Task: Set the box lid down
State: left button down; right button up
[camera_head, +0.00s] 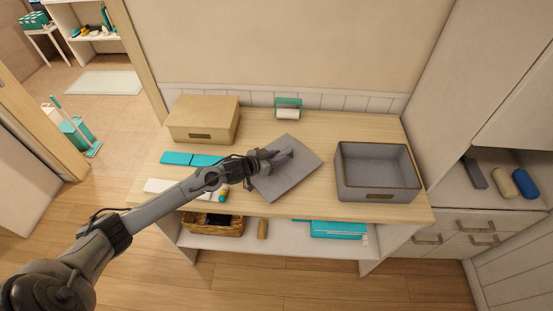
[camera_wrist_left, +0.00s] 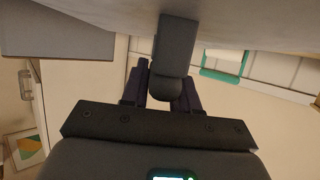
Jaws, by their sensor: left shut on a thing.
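The grey box lid (camera_head: 291,172) is a flat panel over the middle of the wooden table (camera_head: 320,205), turned at an angle. My left gripper (camera_head: 268,158) is shut on the lid's handle; the grey handle (camera_wrist_left: 177,50) sits between the fingers in the left wrist view. The lid's face (camera_wrist_left: 110,12) spans the top of that view. I cannot tell whether the lid touches the table. An open grey box (camera_head: 378,187) without a lid stands to the right of the lid. My right gripper is not in view.
A closed tan box (camera_head: 203,119) stands at the back left. A teal holder (camera_head: 288,106) stands at the back middle. Flat teal items (camera_head: 192,159) and a white item (camera_head: 163,186) lie at the left. A shelf below holds a wicker basket (camera_head: 213,226).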

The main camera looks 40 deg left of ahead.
pick_arm(q)
jog(key=shift+f, duration=0.3)
jog(key=shift+f, duration=0.1)
jog(key=c, duration=0.8)
grip_release()
jog(key=shift+f, duration=0.1)
jog(key=shift+c, duration=0.2)
